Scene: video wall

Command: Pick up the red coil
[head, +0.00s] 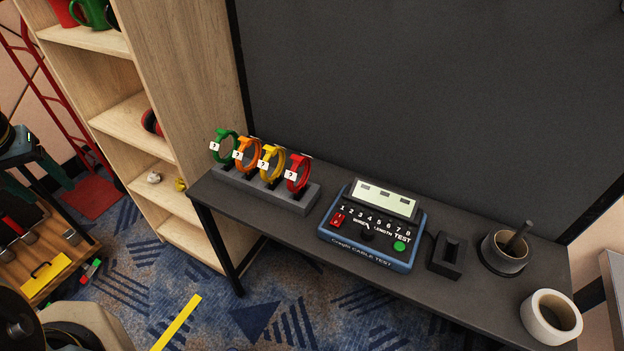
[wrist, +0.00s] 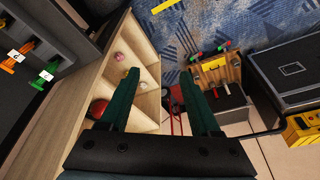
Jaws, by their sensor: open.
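The red coil (head: 298,173) stands upright at the right end of a row of coils in a grey holder (head: 308,202) on the dark table. It carries a white "?" tag on its left side. In the wrist view I cannot make out the red coil. My gripper (wrist: 158,80) is open in the wrist view, its two dark green fingers apart with nothing held between them. It points down toward the shelf and floor, away from the coils. A dark part with teal fingers at the head view's left edge looks like my gripper, well left of the holder.
Yellow (head: 271,163), orange (head: 247,155) and green (head: 225,146) coils stand left of the red one. A cable tester (head: 372,228), black block (head: 447,255), cup (head: 503,253) and tape roll (head: 551,317) are to the right. A wooden shelf (head: 182,75) stands left of the table.

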